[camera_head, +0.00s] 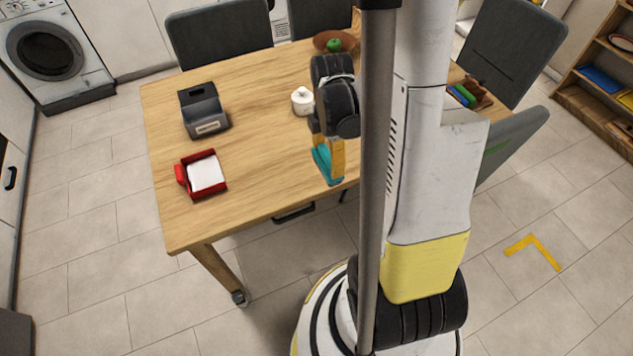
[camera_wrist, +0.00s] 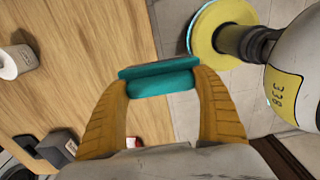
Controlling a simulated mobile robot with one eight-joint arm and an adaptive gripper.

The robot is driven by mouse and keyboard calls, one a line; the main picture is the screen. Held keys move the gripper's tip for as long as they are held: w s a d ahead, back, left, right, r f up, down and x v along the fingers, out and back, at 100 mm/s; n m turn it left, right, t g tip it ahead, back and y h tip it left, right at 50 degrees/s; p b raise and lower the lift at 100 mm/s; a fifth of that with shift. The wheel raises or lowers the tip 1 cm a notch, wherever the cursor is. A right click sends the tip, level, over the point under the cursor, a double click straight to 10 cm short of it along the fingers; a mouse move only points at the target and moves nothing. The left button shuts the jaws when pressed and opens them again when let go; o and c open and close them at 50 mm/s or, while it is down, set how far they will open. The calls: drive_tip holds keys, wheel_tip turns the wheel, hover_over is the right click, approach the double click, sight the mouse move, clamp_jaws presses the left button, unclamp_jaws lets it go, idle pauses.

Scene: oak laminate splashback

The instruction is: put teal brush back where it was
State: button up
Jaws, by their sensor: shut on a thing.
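The teal brush (camera_head: 322,163) is held by my gripper (camera_head: 338,158) near the table's front edge in the head view. In the wrist view the teal brush (camera_wrist: 160,78) lies crosswise between the two yellow-brown fingers of my gripper (camera_wrist: 163,82), which are shut on it. The wooden table (camera_head: 255,175) is below; whether the brush touches it, I cannot tell. Part of the brush is hidden behind the fingers.
A brown bowl with a green thing (camera_head: 334,42) is at the back. The table's middle is clear. Dark chairs (camera_head: 220,38) stand around it.

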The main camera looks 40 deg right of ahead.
drive_tip(key=shift+s, duration=0.15)
drive_tip(key=w+a+f+b, duration=0.1)
drive_tip(key=w+a+f, duration=0.1)
drive_tip(key=w, duration=0.1)
drive_tip(key=w+a+f+b, duration=0.1)
drive_tip(key=w+f, duration=0.1)
drive_tip(key=w, duration=0.1)
drive_tip(key=w+a+f+b, duration=0.2)
drive_tip(key=w+f, duration=0.1)
drive_tip(key=w, duration=0.1)
drive_tip(key=shift+a+f, duration=0.1)
drive_tip(key=shift+a, duration=0.2)
drive_tip(key=shift+s+f+b, duration=0.1)
drive_tip(key=shift+f+b, duration=0.65)
drive_tip(key=shift+f, duration=1.1)
drive_tip(key=shift+f, duration=0.25)
drive_tip(key=o, duration=1)
drive_tip(key=shift+r, duration=0.1)
